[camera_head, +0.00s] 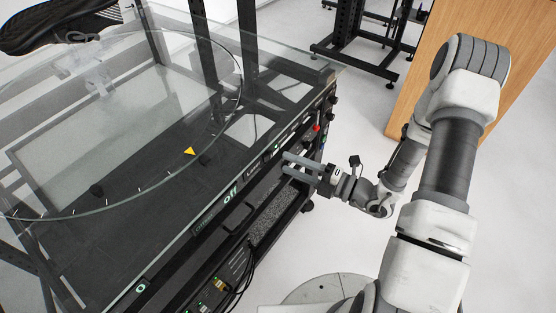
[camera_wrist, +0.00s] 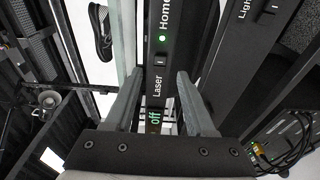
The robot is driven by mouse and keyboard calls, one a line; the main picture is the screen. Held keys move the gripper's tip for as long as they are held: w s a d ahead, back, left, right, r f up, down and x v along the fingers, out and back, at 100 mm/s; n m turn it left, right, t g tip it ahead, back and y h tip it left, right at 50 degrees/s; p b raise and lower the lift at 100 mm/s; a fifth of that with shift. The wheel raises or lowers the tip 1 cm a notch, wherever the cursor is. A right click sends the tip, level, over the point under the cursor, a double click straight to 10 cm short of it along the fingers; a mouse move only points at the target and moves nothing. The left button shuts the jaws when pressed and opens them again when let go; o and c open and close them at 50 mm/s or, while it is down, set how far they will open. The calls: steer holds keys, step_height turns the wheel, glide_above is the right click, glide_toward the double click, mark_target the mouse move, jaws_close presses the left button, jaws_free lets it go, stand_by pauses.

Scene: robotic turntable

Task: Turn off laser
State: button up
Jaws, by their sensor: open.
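The turntable's black front panel (camera_wrist: 178,60) runs between my fingers in the wrist view. On it are a "Laser" label (camera_wrist: 157,88), a green display reading "off" (camera_wrist: 155,118), and a small switch (camera_wrist: 160,62) just beyond the label. A lit green light (camera_wrist: 163,38) lies further along, beside the "Home" label (camera_wrist: 165,14). My gripper (camera_head: 286,163) is open and empty at the front edge of the panel; its fingers also show in the wrist view (camera_wrist: 158,84), on either side of the panel strip. I cannot tell whether they touch it. The "off" display (camera_head: 230,194) shows in the head view too.
A glass top with a round glass disc (camera_head: 130,150) covers the black frame. A red button (camera_head: 317,128) and dark knobs sit further along the panel. A black shoe (camera_head: 50,28) is at upper left. A wooden table (camera_head: 440,45) stands at upper right. Cables (camera_head: 240,278) hang below.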

mark_target(271, 156)
steer(key=shift+x, duration=2.2)
steer(key=shift+c, duration=0.3)
jaws_close()
